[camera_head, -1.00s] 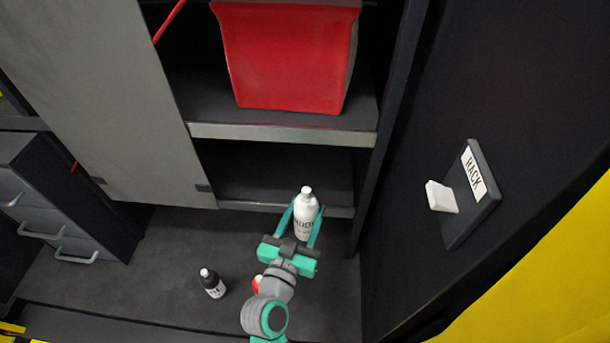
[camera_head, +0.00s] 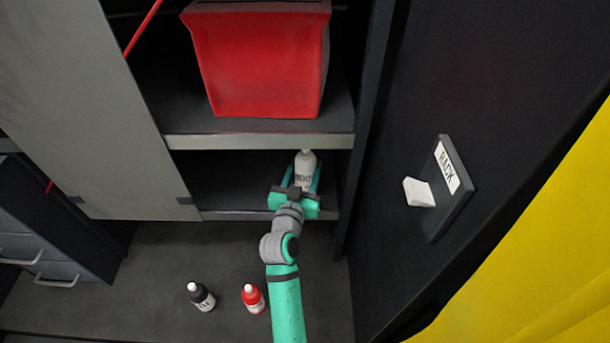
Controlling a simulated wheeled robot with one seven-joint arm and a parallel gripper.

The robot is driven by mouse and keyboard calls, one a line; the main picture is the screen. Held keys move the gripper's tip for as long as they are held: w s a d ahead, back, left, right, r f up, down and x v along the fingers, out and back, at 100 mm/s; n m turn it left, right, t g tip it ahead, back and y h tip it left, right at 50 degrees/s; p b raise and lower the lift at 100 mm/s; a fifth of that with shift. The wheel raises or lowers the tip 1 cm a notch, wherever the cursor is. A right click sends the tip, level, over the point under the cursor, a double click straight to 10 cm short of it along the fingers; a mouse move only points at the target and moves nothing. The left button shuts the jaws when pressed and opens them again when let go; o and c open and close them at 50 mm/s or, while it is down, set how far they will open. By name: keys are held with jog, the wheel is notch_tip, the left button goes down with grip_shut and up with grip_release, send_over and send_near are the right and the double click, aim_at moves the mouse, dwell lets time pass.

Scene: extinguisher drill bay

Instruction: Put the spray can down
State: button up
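A white spray can (camera_head: 304,168) with a white cap and dark lettering is between the fingers of my gripper (camera_head: 298,185). The fingers lie along both sides of its body. The can is roughly upright at the right part of the lower shelf (camera_head: 225,190), inside the cabinet opening. I cannot tell whether its base touches the shelf, as my gripper hides it.
A red bin (camera_head: 262,60) stands on the shelf above. A black bottle (camera_head: 201,296) and a red bottle (camera_head: 253,298) stand on the dark surface in front. A grey door panel (camera_head: 85,110) is at left. A wall switch labelled RACK (camera_head: 445,185) is at right.

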aim_at(304, 183)
notch_tip(304, 183, down, 3)
jog(key=shift+r, duration=0.1)
jog(key=shift+w, duration=0.15)
jog(key=o, duration=1.1)
jog(key=shift+a+f, duration=0.2)
jog(key=shift+o, duration=1)
jog(key=shift+d, duration=0.2)
